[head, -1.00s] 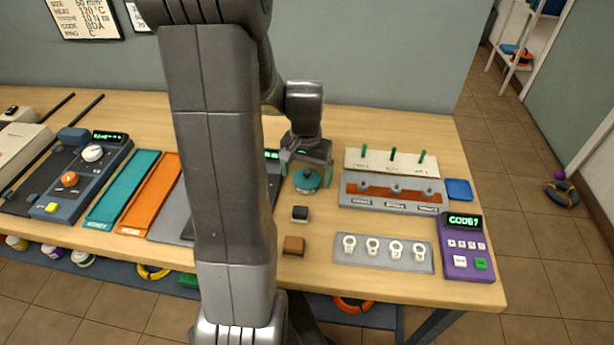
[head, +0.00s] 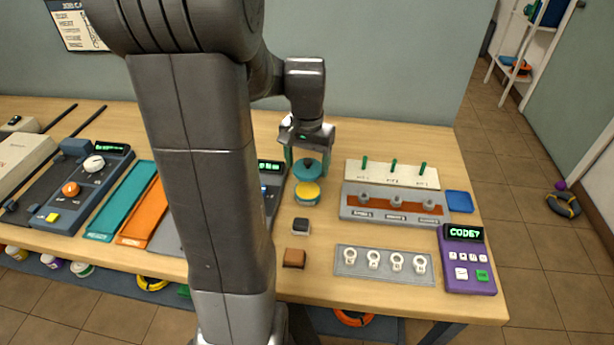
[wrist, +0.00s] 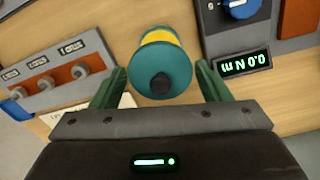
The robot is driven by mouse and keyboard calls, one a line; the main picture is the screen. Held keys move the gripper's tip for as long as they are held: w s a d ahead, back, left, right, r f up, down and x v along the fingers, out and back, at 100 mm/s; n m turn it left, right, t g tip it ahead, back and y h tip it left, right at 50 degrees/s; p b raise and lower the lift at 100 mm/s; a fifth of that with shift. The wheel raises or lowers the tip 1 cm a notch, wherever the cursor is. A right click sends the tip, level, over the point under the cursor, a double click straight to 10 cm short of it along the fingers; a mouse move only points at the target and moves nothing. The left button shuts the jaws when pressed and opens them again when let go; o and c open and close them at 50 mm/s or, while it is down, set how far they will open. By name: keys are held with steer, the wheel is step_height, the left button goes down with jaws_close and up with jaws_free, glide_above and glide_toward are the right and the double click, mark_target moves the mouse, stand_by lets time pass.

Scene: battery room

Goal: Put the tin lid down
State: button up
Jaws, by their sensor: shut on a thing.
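My gripper (head: 308,160) is shut on the teal tin lid (head: 309,172), a round lid with a dark knob. It holds the lid above the tin (head: 307,193), whose yellow top shows just below the lid. In the wrist view the lid (wrist: 165,62) is between my green fingers (wrist: 160,88), its knob facing the camera. The lid covers most of the tin there, leaving a yellow strip visible. The exact gap between lid and tin is hard to tell.
A black-topped block (head: 301,226) and a brown block (head: 294,258) stand in front of the tin. To the right are a grey rack (head: 350,213), a blue square (head: 459,201) and a purple keypad (head: 467,257). Clear wood lies behind the white peg strip (head: 376,174).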

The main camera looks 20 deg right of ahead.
steer(key=shift+r, duration=0.7)
steer(key=shift+w+d+r, duration=0.15)
steer(key=shift+w+r, duration=0.1)
steer(key=shift+r, duration=0.05)
steer(key=w+d+f+b, duration=0.1)
steer(key=w+d+b, duration=0.35)
steer(key=w, duration=0.35)
steer(key=f, duration=0.4)
steer(key=w+d+f, duration=0.1)
steer(key=f, duration=0.1)
step_height(320, 180, down, 4)
steer(key=shift+f, duration=0.1)
steer(key=o, duration=0.9)
steer(key=shift+f, duration=0.1)
steer(key=shift+o, duration=0.2)
